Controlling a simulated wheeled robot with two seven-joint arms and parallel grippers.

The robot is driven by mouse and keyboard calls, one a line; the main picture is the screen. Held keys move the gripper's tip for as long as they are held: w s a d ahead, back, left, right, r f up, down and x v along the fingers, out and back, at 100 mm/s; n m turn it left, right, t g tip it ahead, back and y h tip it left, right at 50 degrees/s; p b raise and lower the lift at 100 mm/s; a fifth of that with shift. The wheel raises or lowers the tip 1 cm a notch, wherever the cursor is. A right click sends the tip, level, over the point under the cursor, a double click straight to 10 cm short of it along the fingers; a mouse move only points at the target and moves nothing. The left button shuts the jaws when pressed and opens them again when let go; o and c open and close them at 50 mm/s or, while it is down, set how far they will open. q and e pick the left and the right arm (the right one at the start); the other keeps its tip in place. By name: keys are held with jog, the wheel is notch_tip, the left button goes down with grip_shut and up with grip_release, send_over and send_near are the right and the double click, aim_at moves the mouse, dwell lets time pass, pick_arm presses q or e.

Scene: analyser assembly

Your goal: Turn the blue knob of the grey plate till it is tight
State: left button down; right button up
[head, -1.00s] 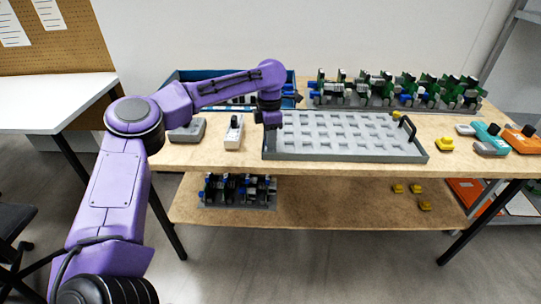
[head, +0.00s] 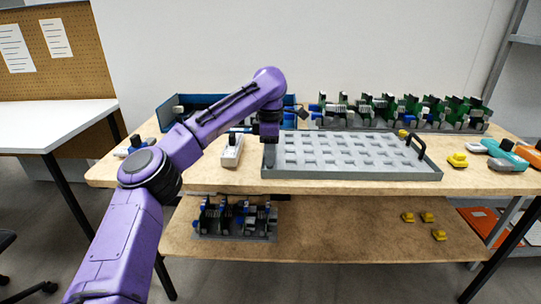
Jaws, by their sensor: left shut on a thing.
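The grey plate (head: 350,176) is most likely the large tray with rows of pockets on the table; a black handle stands at its right end. My left gripper (head: 269,141) points down at the plate's left end. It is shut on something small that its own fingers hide. I cannot make out a blue knob on this plate. Small blue parts do show on the green modules (head: 400,108) behind it. My right gripper is not in view.
A white device (head: 232,150) stands just left of the plate. A blue crate (head: 172,112) is behind my arm. Yellow pieces (head: 457,160) and a teal tool (head: 504,155) lie at the right. The lower shelf (head: 330,235) holds more modules and yellow pieces.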

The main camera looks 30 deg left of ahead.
pick_arm(q)
jog(key=shift+a+r, duration=0.1)
jog(key=shift+r, duration=0.05)
jog(key=c, duration=0.9)
grip_release()
notch_tip(320, 180, up, 10)
jog(key=p, duration=0.4)
jog(key=shift+r, duration=0.25)
